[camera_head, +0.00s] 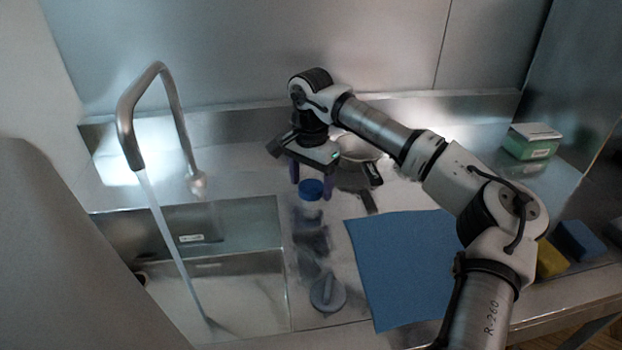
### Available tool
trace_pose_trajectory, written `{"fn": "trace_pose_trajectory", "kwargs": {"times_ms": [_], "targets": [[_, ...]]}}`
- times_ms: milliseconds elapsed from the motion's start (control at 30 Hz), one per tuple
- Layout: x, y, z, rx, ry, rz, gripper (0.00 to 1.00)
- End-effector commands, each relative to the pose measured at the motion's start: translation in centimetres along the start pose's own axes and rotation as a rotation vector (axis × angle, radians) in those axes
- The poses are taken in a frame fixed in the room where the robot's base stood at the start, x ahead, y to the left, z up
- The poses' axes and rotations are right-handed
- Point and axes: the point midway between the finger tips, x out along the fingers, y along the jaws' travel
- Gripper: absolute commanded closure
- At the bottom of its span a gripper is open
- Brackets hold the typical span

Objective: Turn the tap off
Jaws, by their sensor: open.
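The tap (177,105) is a tall bent metal pipe standing behind the sink (240,222). A stream of water (167,228) runs from its spout down into the basin. A small rounded fitting (197,184) shows at the tap's base; I cannot make out a separate lever or which way it is turned. My gripper (311,183) points down over the counter, to the right of the tap and clear of it.
A metal pan (357,148) lies behind my gripper, partly hidden. A blue mat (403,265) covers the counter's middle. A grey round object (327,293) sits beside the sink. A green box (531,141), a yellow sponge (550,259) and a blue sponge (579,240) are at right.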

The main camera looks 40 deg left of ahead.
Motion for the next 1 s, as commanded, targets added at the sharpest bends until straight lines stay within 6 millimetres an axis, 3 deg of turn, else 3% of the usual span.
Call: {"fn": "trace_pose_trajectory", "kwargs": {"times_ms": [300, 633, 1000], "targets": [[0.28, 0.00, -0.02, 0.001, 0.001, -0.001, 0.28], [0.25, 0.00, -0.01, 0.001, 0.001, 0.000, 0.72], [0.27, 0.01, -0.04, 0.065, 0.001, 0.000, 0.73]]}}
